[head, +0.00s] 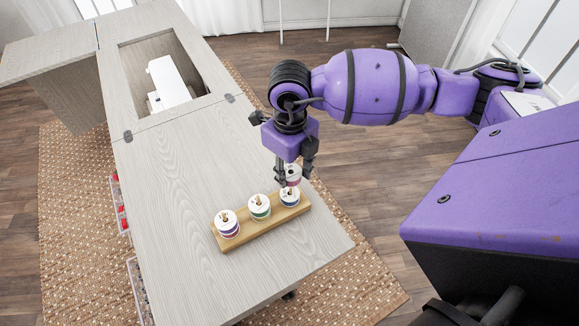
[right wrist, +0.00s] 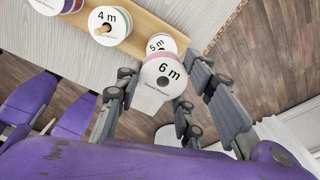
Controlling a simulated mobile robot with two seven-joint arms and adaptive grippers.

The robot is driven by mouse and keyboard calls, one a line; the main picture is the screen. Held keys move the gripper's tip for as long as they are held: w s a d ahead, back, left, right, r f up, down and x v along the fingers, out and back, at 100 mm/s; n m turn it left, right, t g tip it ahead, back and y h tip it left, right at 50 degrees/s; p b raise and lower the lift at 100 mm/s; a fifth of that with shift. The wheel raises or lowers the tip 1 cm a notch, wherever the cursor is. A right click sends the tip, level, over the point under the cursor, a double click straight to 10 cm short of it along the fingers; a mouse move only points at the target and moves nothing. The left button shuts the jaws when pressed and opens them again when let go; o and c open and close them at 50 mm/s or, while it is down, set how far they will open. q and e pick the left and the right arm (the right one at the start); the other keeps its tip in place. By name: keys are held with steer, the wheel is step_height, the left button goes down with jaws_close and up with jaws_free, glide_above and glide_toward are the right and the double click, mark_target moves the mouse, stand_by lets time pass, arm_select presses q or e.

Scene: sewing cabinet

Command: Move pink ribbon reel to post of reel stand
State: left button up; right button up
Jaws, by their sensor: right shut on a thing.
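The pink ribbon reel (head: 294,173) is between the fingers of my right gripper (head: 294,178), which is shut on it. In the right wrist view the held reel (right wrist: 163,75) shows a white face marked "6 m", between the fingertips (right wrist: 165,88). The wooden reel stand (head: 243,227) lies on the cabinet top. Reels sit on it: a purple-edged one (head: 228,223), a green one (head: 259,206) and a blue one (head: 289,197) at the right end. The held reel is just behind the blue one in the picture and partly overlaps the "5 m" reel (right wrist: 158,43) in the wrist view. My left gripper is out of view.
The cabinet top (head: 180,190) is bare left of the stand. A white sewing machine (head: 167,83) sits in the cabinet opening at the back. Drawers with coloured items (head: 121,205) show at the left side. A woven rug (head: 75,220) lies on the wooden floor.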

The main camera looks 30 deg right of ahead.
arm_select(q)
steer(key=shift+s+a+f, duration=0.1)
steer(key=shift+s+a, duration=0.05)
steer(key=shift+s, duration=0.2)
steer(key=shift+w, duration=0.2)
arm_select(e)
steer(key=shift+f, duration=0.35)
steer(key=shift+f, duration=0.2)
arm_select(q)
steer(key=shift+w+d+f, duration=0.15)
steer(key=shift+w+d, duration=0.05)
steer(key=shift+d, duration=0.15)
arm_select(e)
steer(key=shift+f, duration=0.2)
arm_select(q)
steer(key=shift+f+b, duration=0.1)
steer(key=shift+b, duration=0.2)
arm_select(e)
steer(key=shift+f, duration=0.1)
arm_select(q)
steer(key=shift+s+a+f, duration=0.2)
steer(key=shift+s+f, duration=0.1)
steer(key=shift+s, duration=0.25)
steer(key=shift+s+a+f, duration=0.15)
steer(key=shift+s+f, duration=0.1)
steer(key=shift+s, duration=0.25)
arm_select(e)
steer(key=shift+f, duration=0.7)
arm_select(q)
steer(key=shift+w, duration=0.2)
